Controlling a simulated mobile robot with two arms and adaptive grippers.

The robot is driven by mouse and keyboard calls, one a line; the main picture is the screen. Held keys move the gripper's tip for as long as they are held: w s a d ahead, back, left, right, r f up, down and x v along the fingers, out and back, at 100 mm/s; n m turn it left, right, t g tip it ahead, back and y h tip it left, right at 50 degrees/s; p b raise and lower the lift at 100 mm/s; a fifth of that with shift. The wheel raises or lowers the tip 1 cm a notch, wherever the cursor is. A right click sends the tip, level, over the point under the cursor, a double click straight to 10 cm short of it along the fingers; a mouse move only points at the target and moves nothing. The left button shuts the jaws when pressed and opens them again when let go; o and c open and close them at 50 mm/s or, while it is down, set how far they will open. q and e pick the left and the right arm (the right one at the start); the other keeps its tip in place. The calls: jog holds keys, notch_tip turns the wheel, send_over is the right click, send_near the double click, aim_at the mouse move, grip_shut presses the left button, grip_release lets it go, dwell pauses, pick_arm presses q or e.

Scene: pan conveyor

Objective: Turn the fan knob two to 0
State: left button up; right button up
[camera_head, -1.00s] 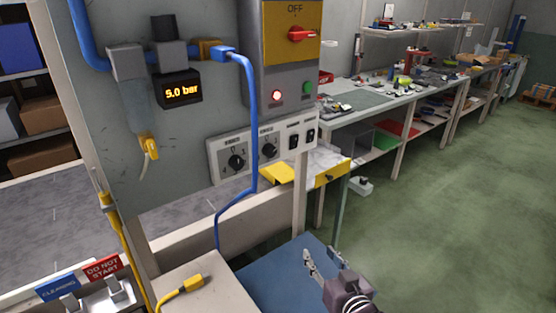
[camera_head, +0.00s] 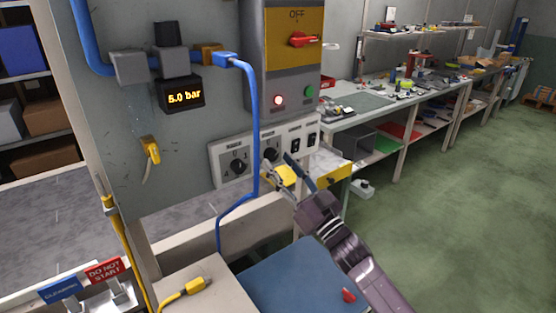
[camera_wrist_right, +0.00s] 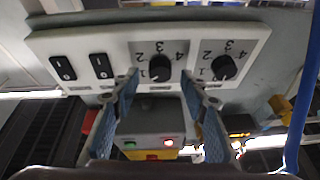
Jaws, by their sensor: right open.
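The white control panel (camera_head: 228,181) carries two black rotary knobs, the left knob (camera_head: 237,165) and the right knob (camera_head: 270,154), with number scales around them. Their labels are too small to read. My right gripper (camera_head: 280,173) is open just in front of the right knob. In the wrist view, which is upside down, that right knob (camera_wrist_right: 160,67) shows between and slightly beyond the open fingertips (camera_wrist_right: 165,84), and its pointer direction is hard to tell. The left knob (camera_wrist_right: 224,67) is beside the other finger. My left gripper is not in view.
Two black rocker switches (camera_head: 296,145) sit right of the knobs. A blue hose (camera_head: 254,110) hangs in front of the panel between the knobs. Above is the grey box with a red OFF switch (camera_head: 302,40). A blue surface (camera_head: 295,280) lies below.

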jog(key=shift+x, duration=0.75)
grip_shut()
